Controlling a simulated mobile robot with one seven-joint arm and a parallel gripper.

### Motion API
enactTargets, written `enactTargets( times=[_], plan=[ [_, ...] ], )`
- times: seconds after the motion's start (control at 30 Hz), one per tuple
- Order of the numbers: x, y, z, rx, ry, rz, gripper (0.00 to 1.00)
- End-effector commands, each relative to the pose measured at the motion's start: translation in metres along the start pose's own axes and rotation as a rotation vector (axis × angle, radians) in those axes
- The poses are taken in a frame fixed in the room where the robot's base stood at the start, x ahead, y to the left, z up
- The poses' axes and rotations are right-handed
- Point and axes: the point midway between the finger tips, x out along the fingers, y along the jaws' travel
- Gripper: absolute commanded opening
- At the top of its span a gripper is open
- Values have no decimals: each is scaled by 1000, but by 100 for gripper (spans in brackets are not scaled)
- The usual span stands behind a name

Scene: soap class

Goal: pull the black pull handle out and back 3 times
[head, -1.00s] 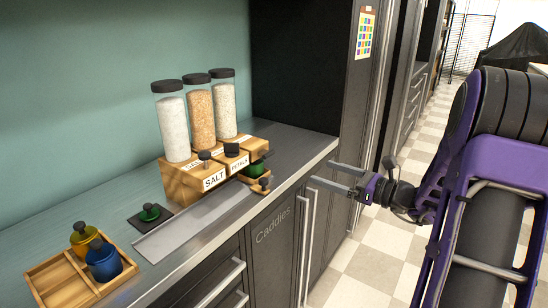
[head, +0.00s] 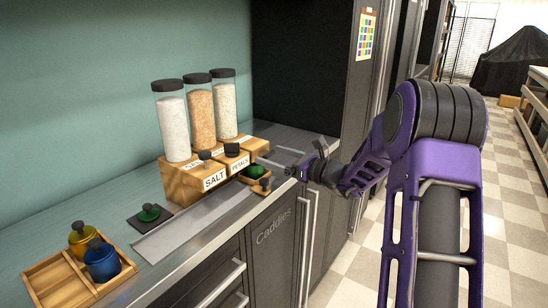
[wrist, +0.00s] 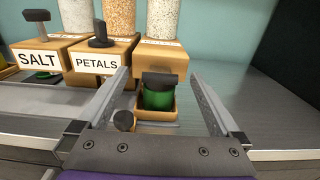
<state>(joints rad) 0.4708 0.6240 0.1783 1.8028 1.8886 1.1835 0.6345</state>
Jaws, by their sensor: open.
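Black handles stand on the dispenser fronts: one by the SALT label (wrist: 37,17) and one by the PETALS label (wrist: 101,36). They also show in the head view at the SALT box (head: 205,155) and the PETALS box (head: 232,150). A black block-shaped piece (wrist: 160,79) sits over a green cup (wrist: 158,98) below the third, unlabelled box (wrist: 160,56). I cannot tell which is the task's handle. My gripper (wrist: 158,74) is open and empty, its fingers on either side of the green cup's black top. In the head view my gripper (head: 270,160) is at the counter's right end.
A small wooden tray with a black knob (wrist: 124,120) is in front of the cup. A green-knobbed piece (head: 149,212), a wooden tray (head: 60,283) and yellow (head: 84,240) and blue (head: 102,262) cups lie left. Clear counter is at right.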

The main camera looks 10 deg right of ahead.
Motion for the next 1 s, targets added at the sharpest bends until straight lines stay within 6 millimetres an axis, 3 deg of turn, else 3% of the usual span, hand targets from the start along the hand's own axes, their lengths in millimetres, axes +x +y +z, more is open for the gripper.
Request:
enactTargets(
  times=[0.3,0.83,1.0],
  plan=[
    [3,0,0,0,-1,0,98],
    [2,0,0,-1,0,0,3],
    [2,0,0,-1,0,0,0]
  ],
)
